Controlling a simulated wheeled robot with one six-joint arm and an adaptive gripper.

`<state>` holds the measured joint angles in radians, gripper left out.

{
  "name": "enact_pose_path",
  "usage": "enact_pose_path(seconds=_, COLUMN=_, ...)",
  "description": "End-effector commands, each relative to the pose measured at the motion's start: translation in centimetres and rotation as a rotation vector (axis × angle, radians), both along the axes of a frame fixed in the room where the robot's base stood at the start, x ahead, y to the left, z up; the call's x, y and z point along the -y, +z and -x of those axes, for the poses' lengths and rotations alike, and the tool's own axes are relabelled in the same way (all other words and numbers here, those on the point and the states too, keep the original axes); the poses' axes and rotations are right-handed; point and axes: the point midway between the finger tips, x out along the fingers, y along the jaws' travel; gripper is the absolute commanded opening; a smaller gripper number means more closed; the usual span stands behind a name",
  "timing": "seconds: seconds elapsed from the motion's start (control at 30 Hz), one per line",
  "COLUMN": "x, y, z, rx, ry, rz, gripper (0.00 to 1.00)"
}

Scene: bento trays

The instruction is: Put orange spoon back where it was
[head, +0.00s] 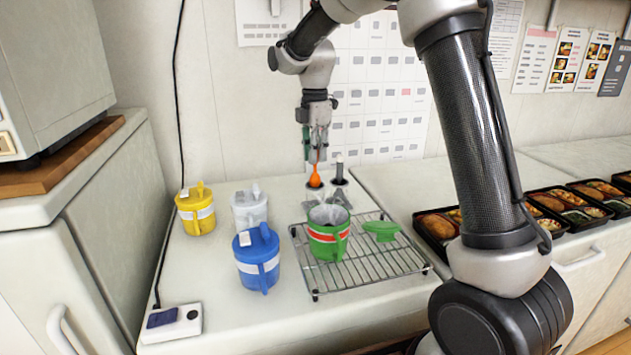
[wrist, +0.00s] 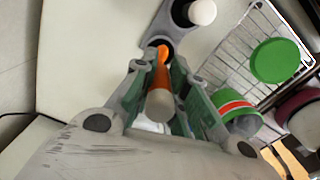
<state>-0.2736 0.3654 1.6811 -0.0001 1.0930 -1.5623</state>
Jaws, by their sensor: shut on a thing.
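My gripper (head: 318,150) is shut on the orange spoon (head: 315,176) and holds it upright, with its orange end pointing down. In the wrist view the spoon (wrist: 162,72) lies between the two fingers. The spoon's lower end is at the left hole of a grey two-hole holder (head: 327,192). I cannot tell whether the tip is inside the hole or just above it. The holder also shows in the wrist view (wrist: 171,30). A pale-topped utensil (head: 339,170) stands in its right hole.
A wire rack (head: 385,268) in front carries an open green cup (head: 327,245) and a green lid (head: 381,231). Yellow (head: 196,210), white (head: 249,208) and blue (head: 257,260) lidded cups stand to the left. Several bento trays (head: 437,226) line the right counter.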

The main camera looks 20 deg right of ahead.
Motion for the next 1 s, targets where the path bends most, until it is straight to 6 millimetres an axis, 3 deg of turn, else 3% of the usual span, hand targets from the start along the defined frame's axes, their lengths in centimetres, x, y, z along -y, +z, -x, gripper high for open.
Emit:
enact_pose_path(seconds=0.43, x=0.0, y=-5.5, z=0.1, rx=-0.002, ry=0.000, rz=0.001, gripper=0.00)
enact_pose_path(seconds=0.8, x=0.0, y=-6.0, z=0.1, rx=0.000, ry=0.000, rz=0.000, gripper=0.00)
enact_pose_path(seconds=0.83, x=0.0, y=-6.0, z=0.0, rx=0.000, ry=0.000, rz=0.000, gripper=0.16)
enact_pose_path(seconds=0.9, x=0.0, y=-6.0, z=0.0, rx=0.000, ry=0.000, rz=0.000, gripper=0.29)
enact_pose_path(seconds=0.93, x=0.0, y=-6.0, z=0.0, rx=0.000, ry=0.000, rz=0.000, gripper=0.35)
enact_pose_path(seconds=1.0, x=0.0, y=-6.0, z=0.0, rx=0.000, ry=0.000, rz=0.000, gripper=0.36)
